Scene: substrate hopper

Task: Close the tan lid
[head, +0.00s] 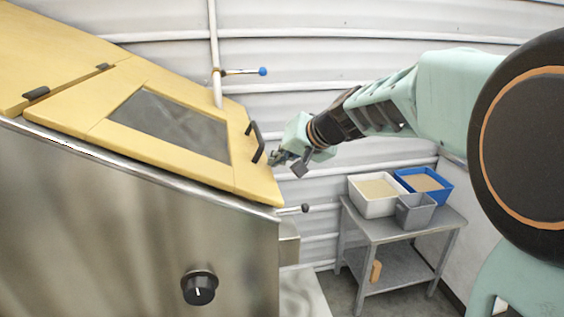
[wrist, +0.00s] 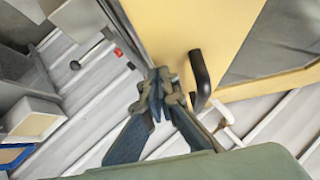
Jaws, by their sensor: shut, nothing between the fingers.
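The tan lid (head: 78,117) is a yellowish panel with a dark window (head: 170,122) and a black bar handle (head: 256,142) near its right edge. It lies flat along the sloped top of the steel hopper (head: 130,220), with hinges at its upper left. I see no clear gap under it. In the wrist view the lid (wrist: 190,35) and its handle (wrist: 200,80) are at the upper right. My gripper (head: 273,158) is shut and empty just right of the handle. In the wrist view its fingertips (wrist: 160,82) are just left of the handle, seemingly apart from it.
A grey table (head: 400,228) at the right holds a white bin (head: 375,207), a blue bin (head: 447,197) and a grey bin (head: 415,212). A pipe with a blue-knobbed valve (head: 262,71) stands behind the hopper. A black knob (head: 199,288) is on the hopper front.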

